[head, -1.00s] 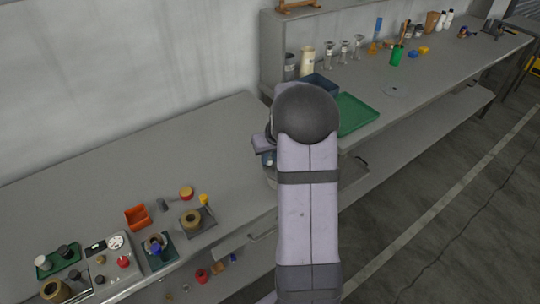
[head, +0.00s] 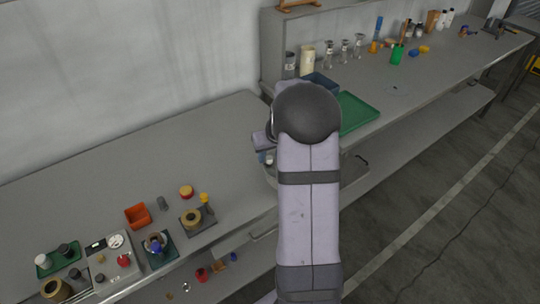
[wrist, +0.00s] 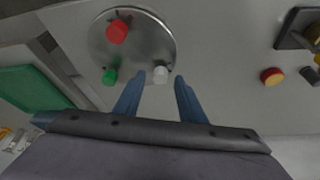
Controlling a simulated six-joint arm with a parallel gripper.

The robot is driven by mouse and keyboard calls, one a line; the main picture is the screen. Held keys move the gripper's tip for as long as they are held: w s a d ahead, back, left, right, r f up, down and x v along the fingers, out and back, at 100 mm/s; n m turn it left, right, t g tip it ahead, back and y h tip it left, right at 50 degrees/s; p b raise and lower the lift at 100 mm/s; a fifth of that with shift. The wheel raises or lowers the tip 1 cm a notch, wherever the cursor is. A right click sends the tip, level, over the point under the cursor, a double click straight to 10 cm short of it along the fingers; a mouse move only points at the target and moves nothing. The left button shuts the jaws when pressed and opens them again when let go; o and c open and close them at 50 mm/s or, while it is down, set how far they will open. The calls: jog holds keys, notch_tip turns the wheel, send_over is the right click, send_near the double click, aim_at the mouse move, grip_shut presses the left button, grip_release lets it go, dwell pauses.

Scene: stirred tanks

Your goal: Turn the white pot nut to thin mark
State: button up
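The white pot nut (wrist: 161,73) is a small pale knob near the lower right rim of a round metal plate (wrist: 140,42) in the wrist view. A larger red knob (wrist: 117,31) and a green knob (wrist: 110,76) sit on the same plate. My gripper (wrist: 160,83) is open, its two blue fingers apart with their tips on either side of the white nut. Gaps show between the nut and both fingers; I cannot tell their height relative to it. The thin mark cannot be made out. In the head view my arm mostly hides this spot.
A green tray (head: 357,113) and a blue bin (head: 320,84) stand beyond my arm. The bench (head: 130,160) between is mostly clear.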

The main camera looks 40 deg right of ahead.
jog(key=b+v, duration=0.2)
jog(key=v, duration=0.4)
jog(key=shift+s+r, duration=0.2)
jog(key=shift+r, duration=0.2)
jog(key=s+a+f+m+g+y, duration=0.1)
jog(key=s+a+f+m+g, duration=0.1)
jog(key=s+a+f, duration=0.45)
jog(key=s+a+f+m+g+y, duration=0.1)
jog(key=s+a+f+g, duration=0.2)
jog(key=s, duration=0.6)
jog(key=s+a+r+n, duration=0.1)
jog(key=s+a+n, duration=0.2)
jog(key=a, duration=0.5)
jog(key=s+a+r+n, duration=0.1)
jog(key=s+a+n, duration=0.2)
jog(key=a, duration=0.4)
notch_tip(320, 180, down, 10)
jog(key=b, duration=1)
jog(key=shift+w+t+h, duration=0.15)
jog(key=shift+t+h, duration=0.25)
